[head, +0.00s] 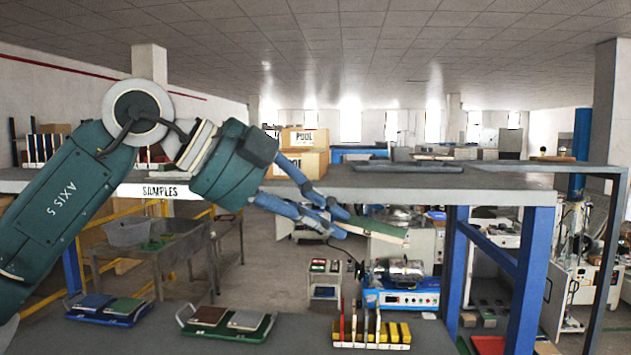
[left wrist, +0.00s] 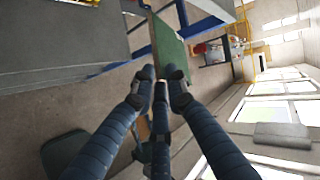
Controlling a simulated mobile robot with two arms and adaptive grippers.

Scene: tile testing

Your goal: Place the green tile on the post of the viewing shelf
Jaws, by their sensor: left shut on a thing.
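My left gripper (head: 335,222) reaches in from the left and is shut on the green tile (head: 384,231), just below the front edge of the grey shelf (head: 400,181). The tile is held by one end and shows nearly edge-on, with a pale edge and green face. In the left wrist view the gripper's fingertips (left wrist: 161,75) close on the tile (left wrist: 168,45), which points away from them. A flat dark grey piece (head: 408,167) lies on the shelf top. I cannot tell which part is the shelf's post. My right gripper is not in view.
Boxes (head: 305,165) stand on the shelf. Blue legs (head: 527,285) support its right end.

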